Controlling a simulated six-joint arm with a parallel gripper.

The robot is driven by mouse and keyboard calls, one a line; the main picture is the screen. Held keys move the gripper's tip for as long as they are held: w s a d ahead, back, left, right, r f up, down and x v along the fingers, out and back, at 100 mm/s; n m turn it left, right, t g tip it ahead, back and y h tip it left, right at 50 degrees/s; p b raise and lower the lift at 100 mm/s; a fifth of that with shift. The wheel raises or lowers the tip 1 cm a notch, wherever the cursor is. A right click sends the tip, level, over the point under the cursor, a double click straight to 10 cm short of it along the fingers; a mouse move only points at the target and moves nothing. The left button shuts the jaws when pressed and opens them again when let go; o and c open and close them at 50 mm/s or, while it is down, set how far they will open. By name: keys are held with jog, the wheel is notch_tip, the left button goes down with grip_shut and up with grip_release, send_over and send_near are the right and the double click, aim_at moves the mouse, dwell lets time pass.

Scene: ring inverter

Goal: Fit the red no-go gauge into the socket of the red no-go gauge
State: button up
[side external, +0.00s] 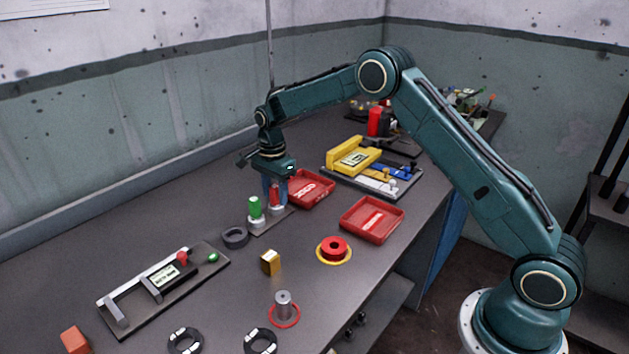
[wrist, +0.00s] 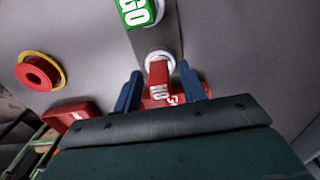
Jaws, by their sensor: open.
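The red no-go gauge (side external: 275,194) stands upright at its socket (side external: 278,209) in the grey gauge stand (side external: 263,229). In the wrist view the red gauge (wrist: 159,80) shows white lettering, with a pale round collar (wrist: 160,58) at its far end. The green go gauge (side external: 255,206) stands upright beside it in the same stand, also at the top of the wrist view (wrist: 137,12). My gripper (wrist: 160,90) is open, its blue fingers on either side of the red gauge with gaps. How deep the gauge sits is hidden.
A red tray (side external: 330,186) lies just behind the stand, and another red tray (side external: 371,236) to the right.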

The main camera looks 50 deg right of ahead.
aim_at(275, 186)
notch_tip(275, 186, up, 12)
dwell(0.7)
jog(key=shift+r, duration=0.15)
dwell(0.4)
jog(key=s+a+r+n+t, duration=0.1)
jog(key=s+r+n, duration=0.3)
jog(key=s+r, duration=0.45)
jog(key=s+a+r+n+t, duration=0.15)
jog(key=s+r+n, duration=0.35)
jog(key=s, duration=0.6)
jog(key=s+a+f+n+t, duration=0.1)
jog(key=s+f+n+t, duration=0.2)
jog(key=s+n, duration=0.6)
jog(key=s+f, duration=0.1)
jog(key=s, duration=1)
jog(key=shift+s+f, duration=0.2)
jog(key=shift+s, duration=0.15)
